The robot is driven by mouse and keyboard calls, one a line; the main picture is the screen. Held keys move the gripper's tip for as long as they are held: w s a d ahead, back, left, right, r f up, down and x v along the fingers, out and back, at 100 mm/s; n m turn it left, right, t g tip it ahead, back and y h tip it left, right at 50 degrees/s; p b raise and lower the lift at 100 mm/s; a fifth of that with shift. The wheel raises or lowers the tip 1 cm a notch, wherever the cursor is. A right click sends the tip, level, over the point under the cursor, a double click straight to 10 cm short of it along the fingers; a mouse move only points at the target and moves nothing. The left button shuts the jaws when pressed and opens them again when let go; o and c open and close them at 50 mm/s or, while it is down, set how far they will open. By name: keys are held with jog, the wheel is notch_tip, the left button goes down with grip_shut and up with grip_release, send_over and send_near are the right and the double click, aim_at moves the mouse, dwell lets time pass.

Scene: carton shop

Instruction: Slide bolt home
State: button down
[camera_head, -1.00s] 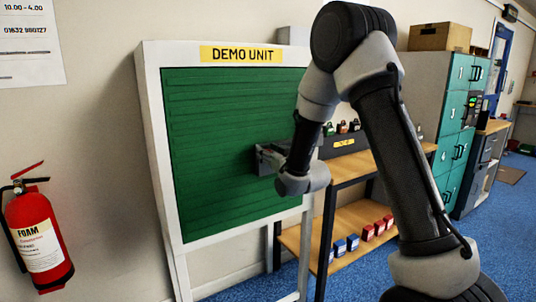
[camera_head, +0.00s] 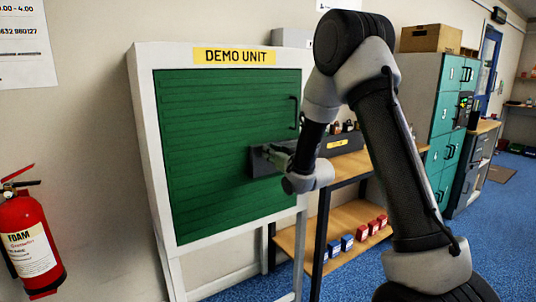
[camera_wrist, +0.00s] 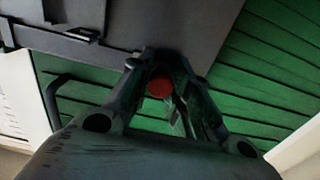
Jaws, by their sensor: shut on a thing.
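The bolt's grey housing (camera_head: 262,161) sits at the right edge of the green door (camera_head: 210,140) of the demo unit. In the wrist view the grey plate (camera_wrist: 185,25) fills the top, with a dark bar (camera_wrist: 75,52) along its lower left edge. My gripper (camera_head: 277,155) is at the housing. In the wrist view my gripper (camera_wrist: 163,75) is shut on the bolt's knob, whose round red end (camera_wrist: 159,87) shows between the fingers. My fingers hide much of the bolt, and its far end is not clear.
A black pull handle (camera_head: 293,113) stands on the door above the housing. The white frame (camera_head: 148,150) surrounds the door. A wooden shelf unit (camera_head: 345,165) with several padlocks and small boxes is close to my arm on the right. A fire extinguisher (camera_head: 30,245) hangs at left.

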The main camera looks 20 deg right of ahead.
jog(key=shift+d, duration=0.2)
jog(key=c, duration=1.3)
grip_release()
jog(key=shift+w, duration=0.1)
jog(key=shift+o, duration=0.2)
jog(key=v, duration=0.7)
jog(key=shift+s, duration=0.25)
jog(key=shift+d, duration=0.1)
